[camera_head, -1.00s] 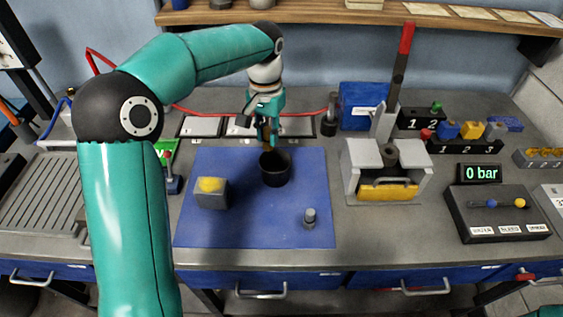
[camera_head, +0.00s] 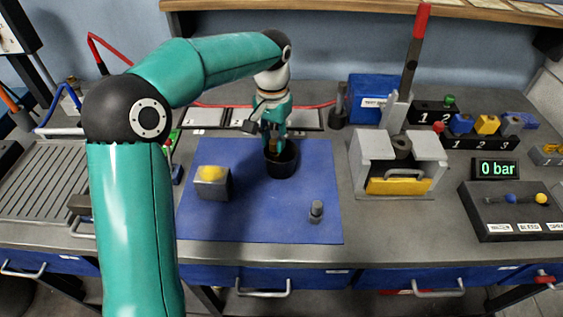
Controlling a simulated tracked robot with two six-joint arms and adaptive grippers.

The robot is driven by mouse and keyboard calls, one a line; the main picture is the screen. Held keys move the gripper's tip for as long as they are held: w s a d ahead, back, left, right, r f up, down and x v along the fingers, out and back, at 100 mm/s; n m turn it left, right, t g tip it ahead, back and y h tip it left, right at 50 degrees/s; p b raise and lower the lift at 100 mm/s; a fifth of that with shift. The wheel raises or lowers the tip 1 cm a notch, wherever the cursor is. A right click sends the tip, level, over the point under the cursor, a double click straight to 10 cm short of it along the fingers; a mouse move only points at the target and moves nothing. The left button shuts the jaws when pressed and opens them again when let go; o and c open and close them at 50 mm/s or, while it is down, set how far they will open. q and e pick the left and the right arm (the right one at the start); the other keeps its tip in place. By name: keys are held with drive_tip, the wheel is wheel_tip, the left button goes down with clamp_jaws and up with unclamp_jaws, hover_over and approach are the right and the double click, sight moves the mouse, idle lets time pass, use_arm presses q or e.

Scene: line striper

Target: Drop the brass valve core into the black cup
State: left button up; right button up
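The black cup (camera_head: 284,168) stands upright on the blue mat, toward its back edge. My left gripper (camera_head: 273,147) points down at the cup, its fingertips at or just inside the mouth. A small brownish patch shows between the fingers; it may be the brass valve core, but it is too small and too covered to be sure. I cannot tell whether the fingers are shut on it. No valve core shows clearly elsewhere on the mat. My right gripper is out of view.
On the blue mat (camera_head: 250,222) are a grey block with a yellow top (camera_head: 213,183) and a small grey cylindrical piece (camera_head: 316,210). A grey fixture with a red-handled lever (camera_head: 398,160) stands right of the mat. The mat's front is mostly clear.

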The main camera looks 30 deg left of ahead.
use_arm(q)
drive_tip(key=shift+o, duration=1.3)
wheel_tip(320, 180, up, 12)
drive_tip(key=shift+w+f, duration=0.1)
